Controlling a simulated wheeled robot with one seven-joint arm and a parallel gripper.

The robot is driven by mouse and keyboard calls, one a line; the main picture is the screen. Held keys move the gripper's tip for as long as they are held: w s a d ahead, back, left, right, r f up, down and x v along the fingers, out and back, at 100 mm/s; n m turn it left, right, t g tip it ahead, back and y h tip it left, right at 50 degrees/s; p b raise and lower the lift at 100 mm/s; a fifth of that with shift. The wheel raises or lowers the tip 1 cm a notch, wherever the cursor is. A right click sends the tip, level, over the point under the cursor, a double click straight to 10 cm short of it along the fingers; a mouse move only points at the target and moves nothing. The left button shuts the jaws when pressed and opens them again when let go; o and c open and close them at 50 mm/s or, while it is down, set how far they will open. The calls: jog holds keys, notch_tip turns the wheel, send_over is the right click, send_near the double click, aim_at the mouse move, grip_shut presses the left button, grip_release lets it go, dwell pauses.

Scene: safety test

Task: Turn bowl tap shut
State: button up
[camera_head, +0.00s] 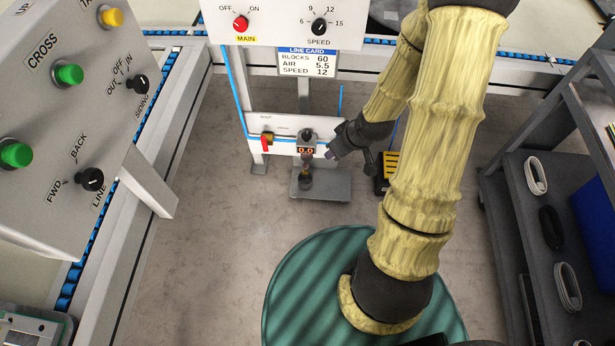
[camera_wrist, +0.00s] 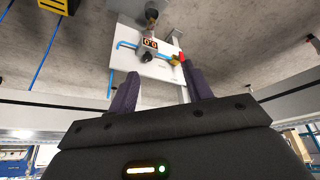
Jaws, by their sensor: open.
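A white panel (camera_head: 285,125) carries a small air unit whose display (camera_head: 306,150) reads 0.0. A bowl with a dark lower part (camera_head: 306,181) hangs below the display; any tap at its bottom is too small to make out. A brass tap with a red lever (camera_head: 266,143) sits left of the display. My gripper (camera_head: 331,154) is just right of the display in the head view. In the wrist view my gripper (camera_wrist: 161,90) is open and empty, its fingers spread before the panel (camera_wrist: 158,68). The display (camera_wrist: 150,43), bowl (camera_wrist: 152,17) and red-levered tap (camera_wrist: 176,60) show beyond the fingertips, upside down.
A grey plate (camera_head: 335,188) lies below the bowl. A black-and-yellow block (camera_head: 388,170) stands to its right. Blue tubes (camera_wrist: 47,55) run beside the panel. A sloped control panel (camera_head: 60,120) is at left, a dark shelf rack (camera_head: 540,200) at right.

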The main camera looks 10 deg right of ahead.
jog(key=w+f+t+y+b, duration=0.1)
jog(key=w+f+t+b, duration=0.1)
jog(key=f+b, duration=0.7)
jog(key=w+d+f+t+y+b, duration=0.1)
jog(key=f+t+b, duration=0.2)
jog(key=f+b, duration=0.6)
jog(key=w+f+t+y+b, duration=0.1)
jog(key=w+f+t+b, duration=0.1)
jog(key=f+b, duration=0.7)
notch_tip(320, 180, down, 7)
jog(key=shift+w+d+f+m+t, duration=0.15)
jog(key=shift+w+d+m+t, duration=0.15)
jog(key=shift+d+m+t, duration=0.15)
jog(key=shift+w+a+f+b, duration=0.1)
jog(key=shift+b, duration=0.25)
jog(key=b, duration=1)
send_near(306, 166)
jog(key=x, duration=0.8)
jog(key=shift+f, duration=0.15)
jog(key=shift+w+a, duration=0.15)
jog(key=shift+w, duration=0.15)
jog(key=shift+c, duration=0.2)
